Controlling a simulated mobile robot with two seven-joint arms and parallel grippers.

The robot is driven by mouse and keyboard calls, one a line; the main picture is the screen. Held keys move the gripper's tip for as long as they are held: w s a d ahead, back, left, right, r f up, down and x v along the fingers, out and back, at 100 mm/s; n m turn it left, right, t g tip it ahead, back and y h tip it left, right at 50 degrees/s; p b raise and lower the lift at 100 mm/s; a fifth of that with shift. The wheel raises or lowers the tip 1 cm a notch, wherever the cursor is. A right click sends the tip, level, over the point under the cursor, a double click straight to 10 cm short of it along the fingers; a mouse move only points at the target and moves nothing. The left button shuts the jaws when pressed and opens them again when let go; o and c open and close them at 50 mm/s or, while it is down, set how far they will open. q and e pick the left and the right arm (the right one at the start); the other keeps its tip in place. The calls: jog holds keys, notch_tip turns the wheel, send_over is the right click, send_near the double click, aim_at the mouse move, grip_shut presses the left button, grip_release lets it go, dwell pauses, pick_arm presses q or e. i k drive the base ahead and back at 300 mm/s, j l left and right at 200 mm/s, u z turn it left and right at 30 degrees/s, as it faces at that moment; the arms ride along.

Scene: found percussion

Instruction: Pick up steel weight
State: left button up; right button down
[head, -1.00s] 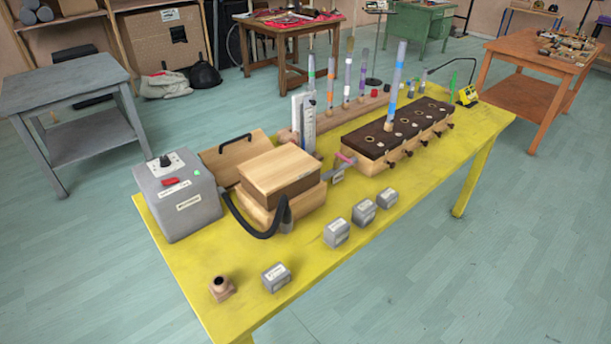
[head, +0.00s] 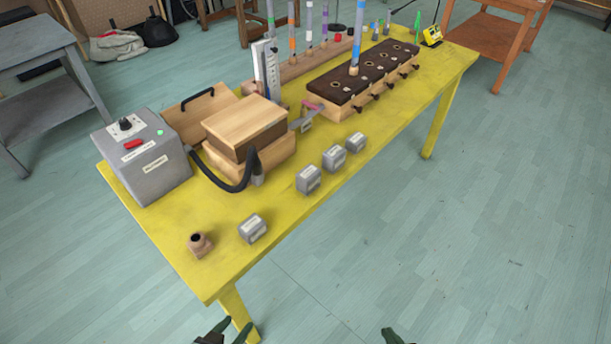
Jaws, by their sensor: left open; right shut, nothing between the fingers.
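Several small grey labelled blocks, which look like steel weights, sit on the yellow table. One steel weight (head: 253,229) stands alone near the front edge. The others, a weight (head: 308,180), another weight (head: 334,158) and a further one (head: 355,142), form a row along the right edge. My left gripper (head: 228,331) shows at the bottom edge, its dark fingers apart and empty, in front of and below the table corner. My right gripper (head: 393,336) only just shows at the bottom edge, shut and empty. Both are clear of the weights.
The yellow table (head: 215,275) also carries a small brown socket block (head: 200,244), a grey control box (head: 143,165), a wooden bellows-like box (head: 245,125) with a black hose (head: 235,187), and a dark-topped pipe chest (head: 345,85). Open floor lies right of the table.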

aim_at(308, 178)
jog(key=i+l, duration=0.3)
jog(key=l+u, duration=0.1)
jog(key=u, duration=0.25)
jog(key=i+l+u, duration=0.1)
jog(key=u, duration=0.25)
jog(key=l+u, duration=0.15)
jog(key=u, duration=0.15)
